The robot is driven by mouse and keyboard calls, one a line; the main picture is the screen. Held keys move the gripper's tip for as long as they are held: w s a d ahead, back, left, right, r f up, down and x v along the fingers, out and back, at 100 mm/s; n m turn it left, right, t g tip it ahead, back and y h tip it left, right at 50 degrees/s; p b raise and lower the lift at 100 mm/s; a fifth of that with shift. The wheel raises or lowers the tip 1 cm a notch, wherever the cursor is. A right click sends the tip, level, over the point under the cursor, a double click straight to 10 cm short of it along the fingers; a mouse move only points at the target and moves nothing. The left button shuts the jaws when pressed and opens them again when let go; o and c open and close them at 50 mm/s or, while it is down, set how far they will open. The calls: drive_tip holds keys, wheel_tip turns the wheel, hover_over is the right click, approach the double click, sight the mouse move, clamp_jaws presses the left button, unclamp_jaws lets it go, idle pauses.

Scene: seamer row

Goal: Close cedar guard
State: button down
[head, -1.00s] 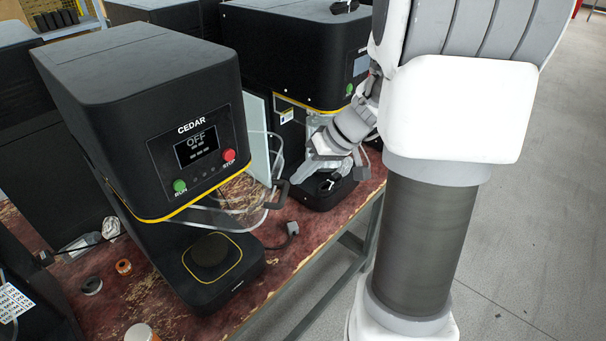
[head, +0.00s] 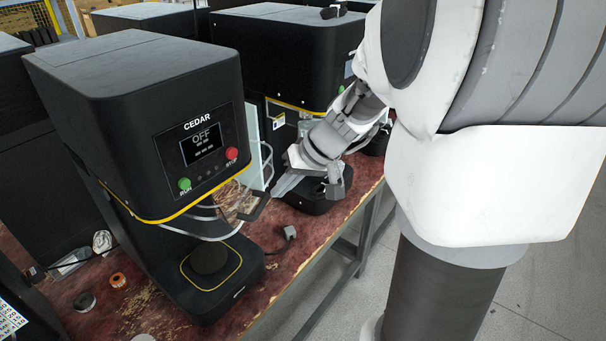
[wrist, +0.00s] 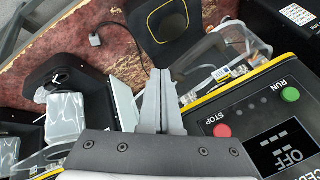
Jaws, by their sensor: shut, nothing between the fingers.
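The CEDAR machine (head: 130,110) is a black seamer with a panel reading OFF, a green RUN button and a red STOP button. Its guard (head: 228,202) is a clear curved shield with a dark handle (head: 258,207), hanging at the right front under the head. It also shows in the wrist view (wrist: 226,42). The guard stands partly across the front, right of the round plate. My gripper (head: 276,192) is shut and empty, its fingertips just right of the handle; I cannot tell whether they touch. The closed fingers show in the wrist view (wrist: 160,75).
A second black seamer (head: 290,55) stands close behind my gripper, with its base (head: 315,200) below. A pale upright panel (head: 253,145) is beside the CEDAR head. A cable plug (head: 289,232) lies on the worn red bench (head: 265,285). The floor at right is open.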

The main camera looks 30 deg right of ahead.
sight(232, 211)
drive_tip(key=a+b, duration=0.1)
drive_tip(key=a, duration=0.2)
drive_tip(key=s+a, duration=0.1)
drive_tip(key=a, duration=0.3)
drive_tip(key=s+a+b, duration=0.1)
drive_tip(key=a, duration=0.2)
drive_tip(key=shift+a+b, duration=0.2)
drive_tip(key=shift+b, duration=0.15)
drive_tip(key=shift+a+r, duration=0.15)
drive_tip(key=shift+a, duration=0.25)
drive_tip(key=shift+s+a, duration=0.1)
